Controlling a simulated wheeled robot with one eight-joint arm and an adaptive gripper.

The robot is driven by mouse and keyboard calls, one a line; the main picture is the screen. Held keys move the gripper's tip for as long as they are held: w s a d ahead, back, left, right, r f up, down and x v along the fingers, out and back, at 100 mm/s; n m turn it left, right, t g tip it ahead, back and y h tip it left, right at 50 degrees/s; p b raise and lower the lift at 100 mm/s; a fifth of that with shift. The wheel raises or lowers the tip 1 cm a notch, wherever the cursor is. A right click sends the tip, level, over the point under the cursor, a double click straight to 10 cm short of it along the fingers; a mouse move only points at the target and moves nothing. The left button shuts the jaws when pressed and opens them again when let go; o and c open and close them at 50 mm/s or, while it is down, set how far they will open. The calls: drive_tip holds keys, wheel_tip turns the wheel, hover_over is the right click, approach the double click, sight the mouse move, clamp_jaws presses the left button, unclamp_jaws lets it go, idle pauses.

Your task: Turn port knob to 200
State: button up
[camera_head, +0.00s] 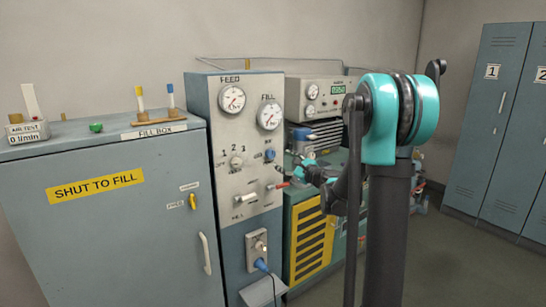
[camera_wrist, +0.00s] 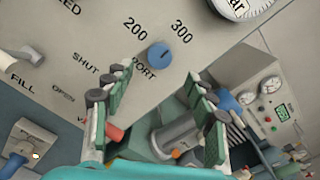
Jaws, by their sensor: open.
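The port knob (camera_wrist: 159,55) is a small round blue knob on the grey panel, with PORT printed below it and 200 and 300 above it in the wrist view. It also shows in the head view (camera_head: 270,155), on the right of the panel. A mark on its face is too small to read surely. My gripper (camera_wrist: 157,80) is open, with its two green-padded fingers apart and nothing between them. The knob lies beyond the fingertips, roughly between them, and is not touched. In the head view my gripper (camera_head: 300,170) is right of the knob and slightly lower, partly blurred against the machinery.
A red-handled lever (camera_head: 278,185) sits below the knob, close to my gripper's left finger in the wrist view. Gauges (camera_head: 232,97) are above. A blue fill box (camera_head: 110,215) stands left, a compressor (camera_head: 310,235) right, and lockers (camera_head: 490,120) far right.

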sight(272, 155)
drive_tip(key=x, duration=0.8)
drive_tip(key=shift+a, duration=0.1)
drive_tip(key=c, duration=1.2)
